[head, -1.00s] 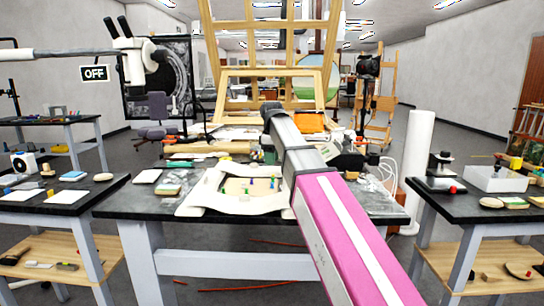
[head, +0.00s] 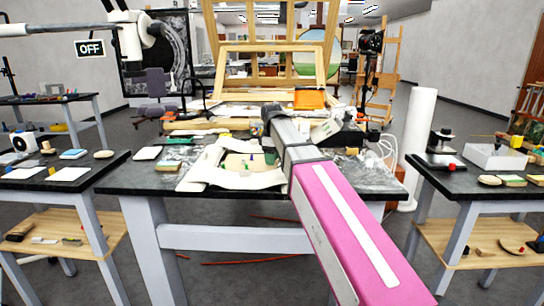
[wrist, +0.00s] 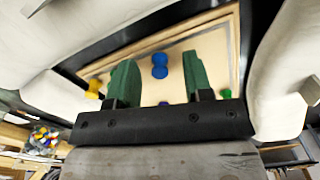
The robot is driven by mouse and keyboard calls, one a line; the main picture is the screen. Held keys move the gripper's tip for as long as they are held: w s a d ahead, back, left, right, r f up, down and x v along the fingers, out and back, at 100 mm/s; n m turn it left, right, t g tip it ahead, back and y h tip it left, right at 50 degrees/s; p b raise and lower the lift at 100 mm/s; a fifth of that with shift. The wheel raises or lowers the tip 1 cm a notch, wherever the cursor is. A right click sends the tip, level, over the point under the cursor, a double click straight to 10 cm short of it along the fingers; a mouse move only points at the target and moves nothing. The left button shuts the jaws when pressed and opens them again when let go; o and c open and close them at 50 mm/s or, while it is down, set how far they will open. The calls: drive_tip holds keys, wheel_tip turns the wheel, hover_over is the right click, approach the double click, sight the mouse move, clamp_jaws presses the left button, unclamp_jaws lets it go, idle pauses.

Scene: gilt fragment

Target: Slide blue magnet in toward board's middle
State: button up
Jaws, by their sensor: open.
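The blue magnet (wrist: 160,66) shows in the wrist view as a rounded two-lobed piece on the pale wooden board (wrist: 215,45). My gripper (wrist: 158,60) has green fingers, open and spread, one to each side of the blue magnet in the picture. I see a gap between the magnet and each finger; its exact height relative to the fingertips is unclear. In the head view the board (head: 236,162) lies on the middle table, and my arm hides its right part. The magnets are too small there to tell apart surely.
White padded cushions (head: 208,170) surround the board. Wooden frames (head: 270,62) stand behind the table. A white roll (head: 415,150) stands to the right.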

sight(258, 164)
clamp_jaws()
drive_tip(key=shift+w+a, duration=0.1)
drive_tip(key=shift+a, duration=2.65)
drive_tip(key=shift+c, duration=0.2)
unclamp_jaws()
drive_tip(key=shift+r, duration=0.15)
